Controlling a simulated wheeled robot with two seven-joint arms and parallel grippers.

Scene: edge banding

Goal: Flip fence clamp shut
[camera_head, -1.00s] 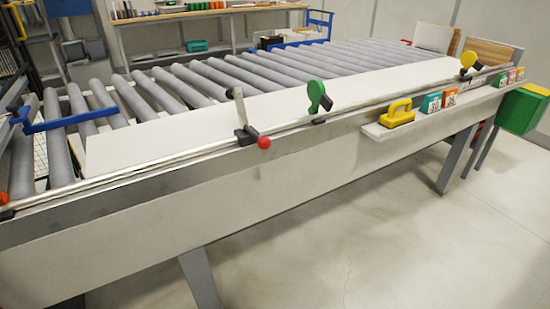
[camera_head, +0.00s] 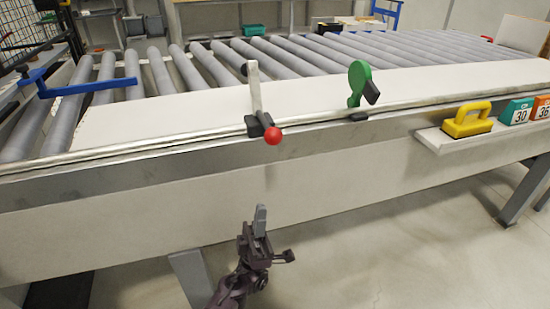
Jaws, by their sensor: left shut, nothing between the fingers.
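The fence clamp (camera_head: 258,118) sits on the metal rail along the table's front edge. Its grey lever (camera_head: 255,87) stands nearly upright, and a red ball knob (camera_head: 273,135) sticks out at the front of its dark base. My left gripper (camera_head: 261,212) is in front of the table's front panel, below the clamp and apart from it. Its fingers point up, are shut and hold nothing. My right gripper is out of view.
A green paddle-shaped piece (camera_head: 359,82) stands on the rail right of the clamp. A yellow handled block (camera_head: 467,120) and number blocks (camera_head: 515,111) sit on a front shelf (camera_head: 440,139). Grey rollers (camera_head: 190,70) lie behind the white board (camera_head: 180,118). A blue bar (camera_head: 80,87) is at left.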

